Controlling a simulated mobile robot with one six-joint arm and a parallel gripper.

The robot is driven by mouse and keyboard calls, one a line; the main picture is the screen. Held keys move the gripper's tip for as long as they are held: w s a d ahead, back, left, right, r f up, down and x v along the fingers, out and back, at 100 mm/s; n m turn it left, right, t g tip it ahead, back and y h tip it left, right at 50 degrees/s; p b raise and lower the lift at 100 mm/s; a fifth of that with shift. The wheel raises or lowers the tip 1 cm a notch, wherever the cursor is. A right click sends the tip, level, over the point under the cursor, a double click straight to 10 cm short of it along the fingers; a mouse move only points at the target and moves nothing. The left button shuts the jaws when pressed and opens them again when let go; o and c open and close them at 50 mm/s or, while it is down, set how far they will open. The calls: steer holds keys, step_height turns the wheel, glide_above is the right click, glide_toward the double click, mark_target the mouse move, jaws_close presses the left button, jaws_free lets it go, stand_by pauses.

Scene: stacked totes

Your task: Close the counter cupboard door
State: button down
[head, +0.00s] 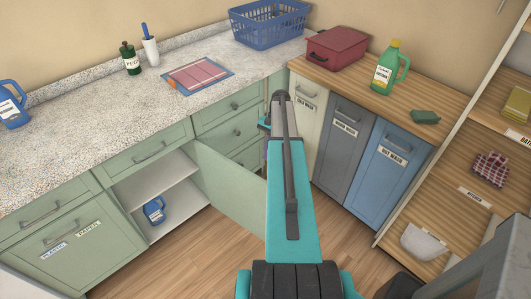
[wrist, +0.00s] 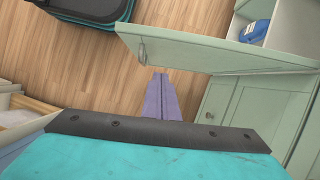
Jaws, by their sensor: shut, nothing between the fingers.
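The counter cupboard door (head: 238,195) is a pale green panel standing open, swung out from the cupboard (head: 165,191) with its white shelves. A blue jug (head: 154,211) sits inside on the lower part. In the wrist view the door (wrist: 215,54) extends across the upper middle, with its small handle (wrist: 142,52) near the free end. My gripper (wrist: 160,75) has its purple fingers shut and empty, with the tips close to the door's free end; whether they touch it I cannot tell. In the head view my arm hides the gripper and part of the door.
Green drawers (head: 232,130) stand right of the open cupboard. Cream, grey and blue laundry bins (head: 382,172) stand under the wooden counter to the right. A shelf unit (head: 440,200) is at far right. Wooden floor (head: 165,262) is clear in front of the cupboard.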

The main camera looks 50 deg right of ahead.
steer(key=a+f+b, duration=0.3)
steer(key=a+f, duration=0.2)
steer(key=a, duration=0.1)
steer(key=shift+s+f, duration=0.2)
steer(key=shift+s, duration=0.15)
stand_by(0.4)
